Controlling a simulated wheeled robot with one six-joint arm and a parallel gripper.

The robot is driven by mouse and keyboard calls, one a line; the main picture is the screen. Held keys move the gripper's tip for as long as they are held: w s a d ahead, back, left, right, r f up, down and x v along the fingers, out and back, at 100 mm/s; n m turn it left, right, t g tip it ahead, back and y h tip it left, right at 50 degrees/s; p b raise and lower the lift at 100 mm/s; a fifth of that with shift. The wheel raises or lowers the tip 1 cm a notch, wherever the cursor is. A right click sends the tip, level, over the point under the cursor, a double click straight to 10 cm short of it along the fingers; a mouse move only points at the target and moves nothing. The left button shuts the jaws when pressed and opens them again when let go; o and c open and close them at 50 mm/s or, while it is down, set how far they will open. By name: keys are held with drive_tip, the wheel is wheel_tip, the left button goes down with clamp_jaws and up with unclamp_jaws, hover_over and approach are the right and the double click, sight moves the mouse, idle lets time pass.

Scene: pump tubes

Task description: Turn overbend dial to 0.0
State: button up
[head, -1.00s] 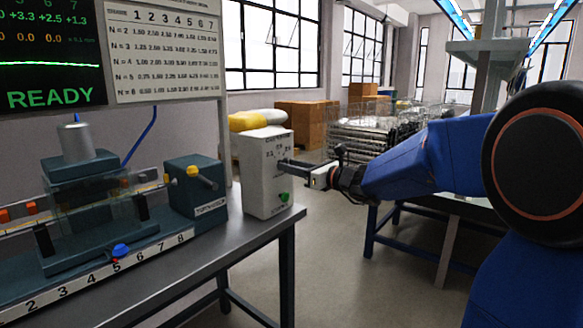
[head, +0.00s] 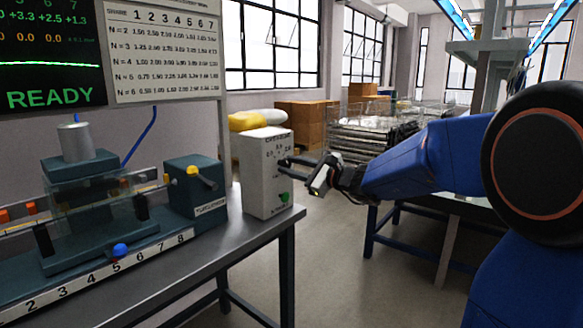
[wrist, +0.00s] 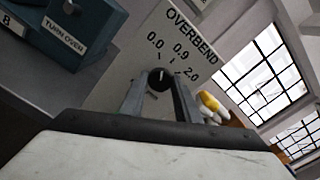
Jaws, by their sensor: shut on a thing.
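The white control box (head: 266,172) stands at the right end of the bench. In the wrist view its panel (wrist: 125,68) reads OVERBEND, with marks 0.0, 0.9 and 2.0. The round dark dial (wrist: 159,80) below these marks carries a short pale pointer line. The line points roughly up in the picture, nearest the 0.0 side; its exact setting is too small to tell. My gripper (wrist: 160,84) is shut on the dial, one finger on each side. In the head view my gripper (head: 288,165) reaches the box face from the right, and the dial is hidden.
A green button (head: 284,197) sits low on the box face. A blue-green machine (head: 196,198) with a yellow-knobbed lever stands left of the box. The bench edge (head: 235,243) runs below. Open floor lies to the right, with wire crates (head: 372,132) behind.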

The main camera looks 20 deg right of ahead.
drive_tip(key=shift+n, duration=1.1)
drive_tip(key=o, duration=1)
drive_tip(key=v, duration=1.7)
drive_tip(key=shift+s+d, duration=0.15)
